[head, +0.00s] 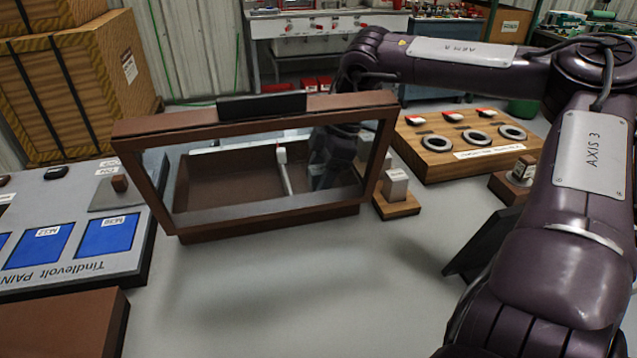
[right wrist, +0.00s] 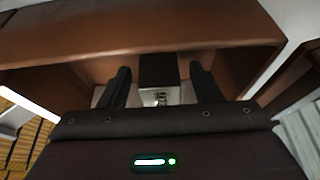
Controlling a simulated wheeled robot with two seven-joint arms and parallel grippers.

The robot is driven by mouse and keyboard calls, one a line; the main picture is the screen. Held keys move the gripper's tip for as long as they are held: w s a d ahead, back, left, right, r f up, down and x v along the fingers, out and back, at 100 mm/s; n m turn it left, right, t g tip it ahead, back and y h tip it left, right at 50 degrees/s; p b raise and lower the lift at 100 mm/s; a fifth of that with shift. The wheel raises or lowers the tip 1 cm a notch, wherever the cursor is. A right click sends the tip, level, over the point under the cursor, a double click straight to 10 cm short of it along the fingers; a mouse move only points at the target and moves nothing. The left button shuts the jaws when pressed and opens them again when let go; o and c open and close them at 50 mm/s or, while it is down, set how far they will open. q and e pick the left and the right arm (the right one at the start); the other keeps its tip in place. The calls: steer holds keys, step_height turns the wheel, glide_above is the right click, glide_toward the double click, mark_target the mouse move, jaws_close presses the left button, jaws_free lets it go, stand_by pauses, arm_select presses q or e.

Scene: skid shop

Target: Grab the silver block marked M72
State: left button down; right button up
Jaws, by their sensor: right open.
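My right gripper (head: 322,172) reaches down behind the tilted glass lid, at the right part of the brown case (head: 270,222); it shows through the glass. In the right wrist view its two dark fingers (right wrist: 162,88) are apart. Between and beyond them is a small block (right wrist: 160,97) with a silver face and a dark brown part above. Its marking is too small to read, so I cannot tell whether it is M72. A grey block (head: 395,187) stands on a wooden base right of the case. My left gripper is not in view.
The framed glass lid (head: 300,208) stands between the camera and my right gripper. A panel with blue recesses (head: 107,235) lies at left. A wooden rack with rings (head: 437,143) is at right. The grey tabletop (head: 290,290) in front is clear.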

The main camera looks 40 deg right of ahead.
steer(key=c, duration=1.2)
steer(key=shift+r, duration=0.1)
